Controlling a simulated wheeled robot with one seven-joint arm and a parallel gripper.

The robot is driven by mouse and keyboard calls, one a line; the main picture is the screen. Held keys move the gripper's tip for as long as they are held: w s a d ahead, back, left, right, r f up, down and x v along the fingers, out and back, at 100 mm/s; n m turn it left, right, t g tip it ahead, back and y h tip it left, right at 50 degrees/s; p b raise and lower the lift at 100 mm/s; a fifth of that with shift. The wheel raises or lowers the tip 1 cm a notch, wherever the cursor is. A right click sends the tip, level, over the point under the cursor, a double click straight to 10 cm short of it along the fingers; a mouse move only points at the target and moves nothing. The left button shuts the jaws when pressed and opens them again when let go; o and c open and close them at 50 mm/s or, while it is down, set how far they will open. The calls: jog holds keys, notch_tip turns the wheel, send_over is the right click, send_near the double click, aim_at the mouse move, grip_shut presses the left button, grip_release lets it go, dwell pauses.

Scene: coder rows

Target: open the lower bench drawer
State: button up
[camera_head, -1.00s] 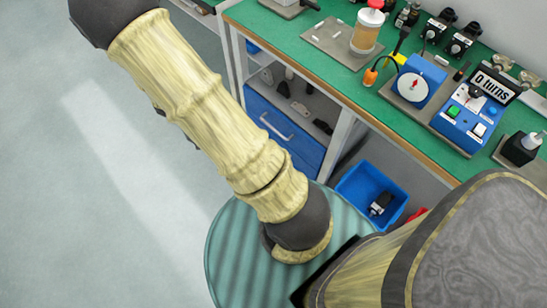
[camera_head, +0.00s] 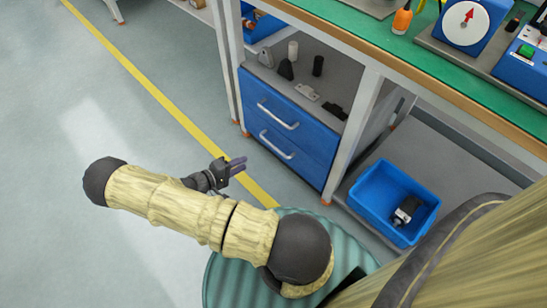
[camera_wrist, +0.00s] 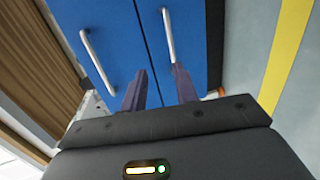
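The lower bench drawer (camera_head: 305,168) is a blue front with a silver bar handle (camera_head: 276,145), low in the bench. It looks shut. The upper blue drawer (camera_head: 310,128) above it has a like handle and also looks shut. My gripper (camera_head: 238,165) is in front and to the left of the lower handle, apart from it. In the wrist view, my gripper's two dark fingers (camera_wrist: 159,84) are spread with nothing between them. The lower handle (camera_wrist: 168,36) stands ahead of the fingers near the right one, and the upper handle (camera_wrist: 98,62) is to the left.
A blue bin (camera_head: 385,212) with a dark part in it sits on the low shelf right of the drawers. A bench leg (camera_head: 352,135) stands between them. Small items lie on the shelf above the drawers. The floor (camera_head: 150,125) to the left is clear.

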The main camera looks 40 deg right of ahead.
aim_at(274, 146)
jog(key=shift+n+t+h, duration=0.4)
jog(key=shift+t+h, duration=0.1)
jog(key=shift+t, duration=0.3)
jog(key=f, duration=0.1)
jog(key=f+b, duration=0.1)
jog(key=w+f, duration=0.1)
jog(key=f, duration=0.1)
jog(key=shift+d, duration=0.25)
jog(key=b+x, duration=0.8)
jog(key=x, duration=0.9)
jog(key=shift+d+f, duration=0.1)
jog(key=shift+d, duration=0.1)
jog(key=shift+c, duration=0.2)
jog(key=shift+s, duration=0.1)
grip_shut()
